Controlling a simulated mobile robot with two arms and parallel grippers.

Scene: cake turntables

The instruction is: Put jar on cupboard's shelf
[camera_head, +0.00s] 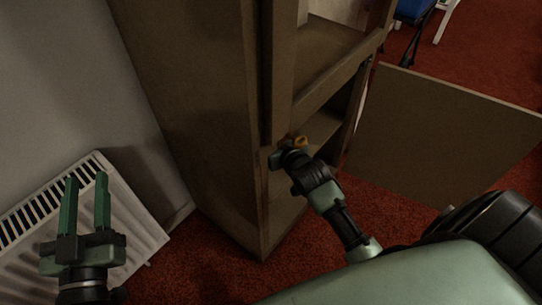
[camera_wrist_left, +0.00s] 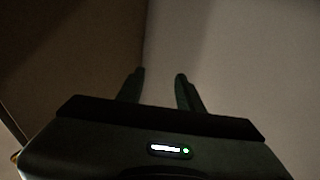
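The brown cupboard (camera_head: 195,90) stands in the middle of the head view, with its lower door (camera_head: 450,130) swung open to the right. Its lower shelf (camera_head: 322,128) shows through the opening. My right gripper (camera_head: 287,152) is at the front edge of the lower opening, and its fingers are mostly hidden. A small orange-gold thing (camera_head: 300,142) shows right by it; I cannot tell whether this is part of the jar or whether it is held. No jar shows clearly. My left gripper (camera_head: 86,178) is open and empty, left of the cupboard. Its fingers also show apart in the left wrist view (camera_wrist_left: 160,75).
A white radiator (camera_head: 135,225) is on the grey wall behind my left gripper. Red carpet (camera_head: 215,270) covers the floor. A blue seat (camera_head: 414,9) is at the top right. The open door bounds the room on the right of the cupboard.

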